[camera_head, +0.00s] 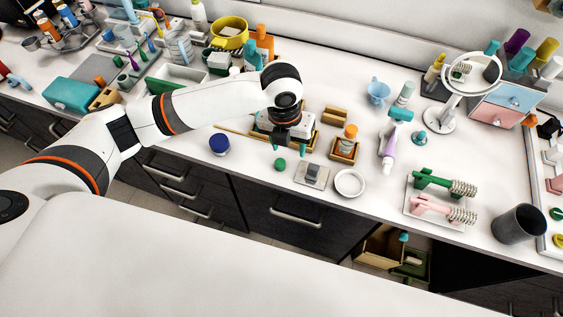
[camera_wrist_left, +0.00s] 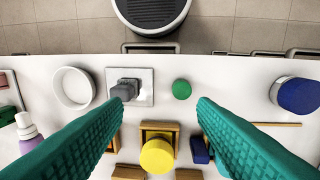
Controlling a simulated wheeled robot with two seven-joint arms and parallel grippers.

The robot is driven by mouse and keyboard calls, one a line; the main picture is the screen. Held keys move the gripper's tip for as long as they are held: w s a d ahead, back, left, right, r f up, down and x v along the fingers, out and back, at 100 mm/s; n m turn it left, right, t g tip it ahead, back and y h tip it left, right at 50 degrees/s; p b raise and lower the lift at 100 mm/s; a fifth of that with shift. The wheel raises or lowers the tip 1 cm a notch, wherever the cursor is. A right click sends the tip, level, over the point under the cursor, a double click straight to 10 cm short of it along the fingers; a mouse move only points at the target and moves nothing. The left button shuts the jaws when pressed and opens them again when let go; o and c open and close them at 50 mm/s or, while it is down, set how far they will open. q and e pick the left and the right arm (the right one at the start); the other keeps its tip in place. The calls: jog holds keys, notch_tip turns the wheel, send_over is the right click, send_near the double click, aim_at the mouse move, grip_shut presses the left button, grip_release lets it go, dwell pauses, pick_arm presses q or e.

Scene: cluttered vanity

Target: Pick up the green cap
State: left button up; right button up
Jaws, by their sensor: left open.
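The green cap (camera_head: 280,164) is small and round and sits on the white counter near its front edge. In the left wrist view the cap (camera_wrist_left: 181,89) lies just beyond the fingertips, nearer the right-hand finger in the picture, and no finger touches it. My left gripper (camera_head: 291,143) is behind the cap in the head view, above the counter. Its two teal fingers are spread wide with nothing held between them, as the left wrist view (camera_wrist_left: 153,106) shows. My right gripper does not show.
A grey block on a square plate (camera_head: 313,175) and a white ring dish (camera_head: 350,183) stand right of the cap. A blue jar (camera_head: 219,144) stands to its left. A wooden box with an orange-topped bottle (camera_head: 346,146) is behind. Bare counter surrounds the cap closely.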

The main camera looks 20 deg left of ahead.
pick_arm(q)
jog(key=w+a+r+m+y, duration=0.1)
jog(key=a+r+m, duration=0.1)
jog(key=p, duration=0.2)
send_over(280, 162)
notch_tip(280, 162, down, 7)
jog(key=shift+s+r, duration=0.15)
jog(key=shift+f+p, duration=0.35)
jog(key=shift+f, duration=0.25)
notch_tip(280, 162, down, 4)
jog(key=shift+r+p, duration=0.2)
jog(key=shift+p, duration=0.45)
jog(key=shift+f, duration=0.4)
jog(key=c, duration=1)
